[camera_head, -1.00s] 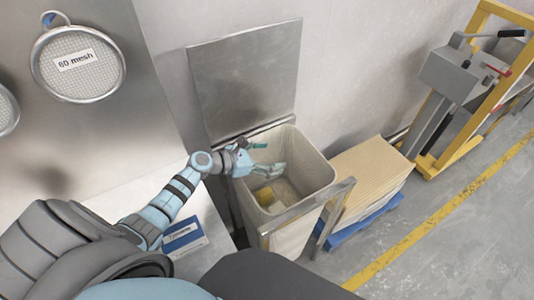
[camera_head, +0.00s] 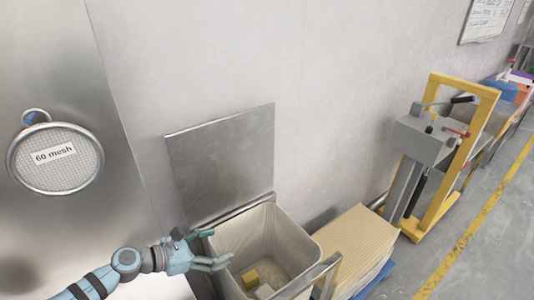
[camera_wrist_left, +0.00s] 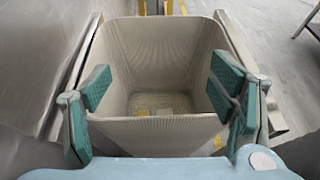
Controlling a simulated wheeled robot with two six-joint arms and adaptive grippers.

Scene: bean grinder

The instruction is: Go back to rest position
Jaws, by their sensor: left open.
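My left gripper (camera_head: 208,248) is open and empty at the left rim of a lined bin (camera_head: 295,240) in the head view. In the left wrist view its two teal-padded fingers (camera_wrist_left: 162,100) stand wide apart, with the bin (camera_wrist_left: 165,55) between and beyond them. A small yellow block (camera_head: 250,279) and a pale piece (camera_head: 264,291) lie at the bottom of the bin. My right gripper is not in view.
The bin's metal lid (camera_head: 222,165) stands open against the wall. A stack of tan sheets (camera_head: 357,245) is right of the bin. A yellow-framed lift (camera_head: 440,160) stands farther right. A round 60 mesh sieve (camera_head: 55,158) hangs on the metal panel at left.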

